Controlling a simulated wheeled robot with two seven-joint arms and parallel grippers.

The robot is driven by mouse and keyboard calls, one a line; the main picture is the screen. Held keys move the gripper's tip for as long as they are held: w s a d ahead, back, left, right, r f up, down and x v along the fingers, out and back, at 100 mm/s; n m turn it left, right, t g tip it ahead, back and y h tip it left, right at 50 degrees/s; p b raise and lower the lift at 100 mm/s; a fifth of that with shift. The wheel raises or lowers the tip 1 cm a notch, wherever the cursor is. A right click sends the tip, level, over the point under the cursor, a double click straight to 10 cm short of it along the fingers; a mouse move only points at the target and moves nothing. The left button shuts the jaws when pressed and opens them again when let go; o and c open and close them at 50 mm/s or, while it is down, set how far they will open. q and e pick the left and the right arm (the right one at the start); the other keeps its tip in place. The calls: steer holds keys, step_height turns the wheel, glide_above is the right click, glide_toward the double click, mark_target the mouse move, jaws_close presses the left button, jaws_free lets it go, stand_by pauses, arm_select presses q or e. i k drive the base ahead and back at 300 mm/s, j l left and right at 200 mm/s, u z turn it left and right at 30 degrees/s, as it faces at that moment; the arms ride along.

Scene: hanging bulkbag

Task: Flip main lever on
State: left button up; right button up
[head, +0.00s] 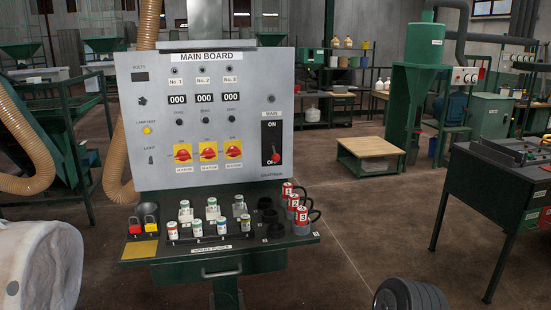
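The main board (226,140) is a grey upright panel facing me. The main lever (274,157) has a red knob and sits in a black upright plate (271,138) at the panel's right side. The plate reads ON at the top and, partly covered by the knob, OFF at the bottom. The knob is low, by the OFF end. Neither of my grippers shows in the head view.
Below the panel a green shelf (220,254) holds spare fuses, padlocks and several red numbered plugs (298,200) under the lever side. A low wooden-topped table (370,146) stands behind right. A green-framed bench (500,180) is at right. Floor between is clear.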

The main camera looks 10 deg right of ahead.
mark_target(276, 157)
steer(key=i+l+u, duration=0.1)
steer(key=i+l, duration=0.3)
steer(key=i+l+u, duration=0.15)
steer(key=i+l, duration=0.2)
steer(key=i+l+u, duration=0.1)
steer(key=i+l, duration=0.2)
steer(key=l, duration=0.25)
steer(key=i+l+u, duration=0.15)
steer(key=i+l, duration=0.2)
steer(key=l, duration=0.15)
